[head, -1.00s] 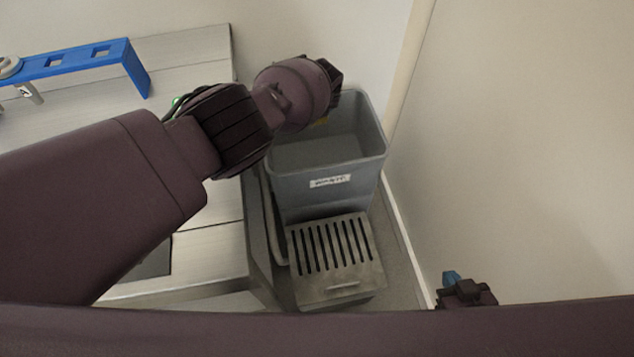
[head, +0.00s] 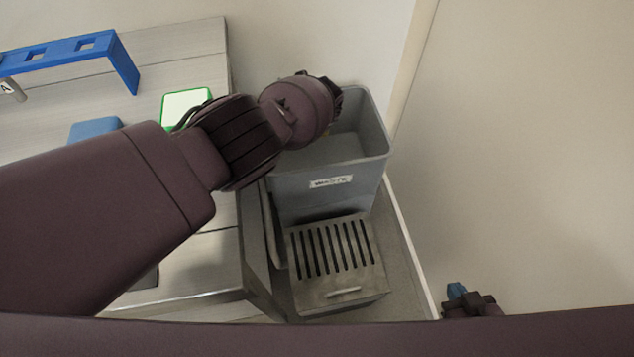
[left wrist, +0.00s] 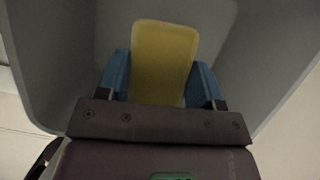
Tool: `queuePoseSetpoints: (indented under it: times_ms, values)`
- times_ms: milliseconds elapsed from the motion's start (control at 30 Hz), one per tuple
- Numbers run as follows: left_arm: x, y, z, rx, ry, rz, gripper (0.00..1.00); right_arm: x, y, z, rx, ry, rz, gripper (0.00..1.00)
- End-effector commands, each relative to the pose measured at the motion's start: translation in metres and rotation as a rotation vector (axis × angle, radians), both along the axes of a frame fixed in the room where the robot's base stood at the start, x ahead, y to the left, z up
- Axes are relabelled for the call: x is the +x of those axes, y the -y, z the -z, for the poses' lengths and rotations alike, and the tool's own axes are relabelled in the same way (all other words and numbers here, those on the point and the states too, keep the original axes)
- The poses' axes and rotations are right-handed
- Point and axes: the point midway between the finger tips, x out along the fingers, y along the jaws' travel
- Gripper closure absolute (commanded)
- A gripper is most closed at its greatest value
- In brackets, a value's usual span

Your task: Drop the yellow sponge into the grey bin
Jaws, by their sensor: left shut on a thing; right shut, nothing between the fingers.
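The yellow sponge (left wrist: 165,48) stands upright between the two blue fingers of my left gripper (left wrist: 162,85) in the left wrist view. The gripper is shut on it. The walls of the grey bin (left wrist: 55,60) surround the sponge in that view. In the head view my left wrist covers the bin's left rear part, and the fingers and most of the sponge are hidden behind it. The grey bin (head: 330,205) has a white label on its front. My right gripper (head: 458,291) is shut and empty at the lower right, apart from the bin.
A slotted grey metal box (head: 338,265) stands in front of the bin. A table (head: 190,55) on the left carries a blue rack (head: 70,52), a green-edged white pad (head: 187,105) and a blue block (head: 95,128). A wall closes the right side.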

Motion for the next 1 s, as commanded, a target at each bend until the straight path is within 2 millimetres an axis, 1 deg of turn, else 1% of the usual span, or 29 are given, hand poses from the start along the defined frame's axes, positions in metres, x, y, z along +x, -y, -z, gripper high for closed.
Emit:
queuePoseSetpoints:
  times_ms: [233,267,400,433,467,767,867,1000]
  values:
    - [0.001,0.0,-0.001,0.0,0.003,0.0,0.69,0.002,0.0,-0.004,0.0,0.009,-0.001,1.0]
    - [0.001,0.0,-0.001,0.0,0.003,0.0,0.38,0.003,0.0,-0.004,0.0,0.009,-0.001,1.0]
    - [0.001,0.0,-0.001,-0.001,0.002,0.0,0.16,0.002,-0.001,-0.004,0.001,0.009,-0.002,1.0]
    - [0.001,0.0,-0.001,-0.001,0.002,0.0,0.12,0.002,-0.001,-0.004,0.001,0.009,-0.002,1.0]
    - [0.001,0.0,-0.001,-0.001,0.002,0.0,0.1,0.002,-0.001,-0.004,0.001,0.009,-0.003,1.0]
    - [0.001,-0.001,-0.002,-0.001,0.002,0.0,0.1,0.001,-0.003,-0.002,0.004,0.004,-0.004,1.0]
    - [0.002,-0.003,-0.006,0.0,0.004,-0.001,0.1,0.002,-0.003,-0.004,0.004,0.007,-0.005,1.0]
    - [0.006,-0.009,-0.017,0.0,0.007,-0.003,0.1,0.005,-0.003,-0.01,0.004,0.02,-0.003,1.0]
